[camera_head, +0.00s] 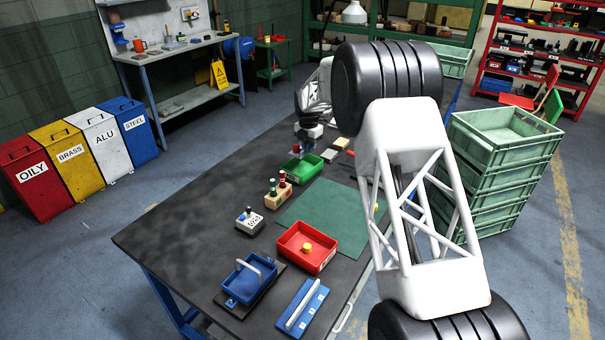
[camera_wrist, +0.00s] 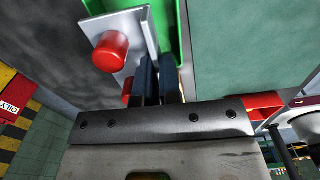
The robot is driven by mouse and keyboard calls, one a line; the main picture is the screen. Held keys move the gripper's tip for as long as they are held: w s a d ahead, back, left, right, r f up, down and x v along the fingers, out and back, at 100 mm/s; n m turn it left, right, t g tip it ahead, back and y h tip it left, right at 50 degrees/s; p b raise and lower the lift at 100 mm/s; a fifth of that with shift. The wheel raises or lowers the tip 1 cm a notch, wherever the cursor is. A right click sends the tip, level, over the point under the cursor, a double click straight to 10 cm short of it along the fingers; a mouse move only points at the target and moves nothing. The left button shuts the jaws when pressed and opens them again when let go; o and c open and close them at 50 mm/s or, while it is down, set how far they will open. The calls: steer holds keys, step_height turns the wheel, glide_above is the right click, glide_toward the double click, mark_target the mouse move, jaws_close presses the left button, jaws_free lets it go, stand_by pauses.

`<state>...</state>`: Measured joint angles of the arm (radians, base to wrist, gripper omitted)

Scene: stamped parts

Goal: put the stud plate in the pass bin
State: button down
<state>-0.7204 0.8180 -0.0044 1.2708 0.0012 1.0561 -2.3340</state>
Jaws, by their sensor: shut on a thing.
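The stud plate (camera_wrist: 126,38) is a grey metal plate with red-capped studs, seen close up in the wrist view. My gripper (camera_wrist: 158,80) has its dark blue fingers shut on it, beside the studs. In the head view my gripper (camera_head: 308,136) is at the far part of the bench, with a red stud showing just below it. Whether the plate touches the bin is unclear.
A red tray (camera_head: 318,263) holding a yellow-topped part stands nearer on the dark bench (camera_head: 190,220). A green mat (camera_head: 322,212), a wooden peg block (camera_head: 278,197), a grey labelled block (camera_head: 249,224) and a blue caddy (camera_head: 248,284) lie around. The bench's left side is clear.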

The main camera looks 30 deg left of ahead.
mark_target(308, 168)
steer(key=shift+f, duration=3.1)
steer(key=shift+f, duration=1.85)
steer(key=shift+f, duration=0.15)
steer(key=c, duration=1.6)
jaws_free()
step_height(308, 168, up, 12)
steer(key=shift+r, duration=0.15)
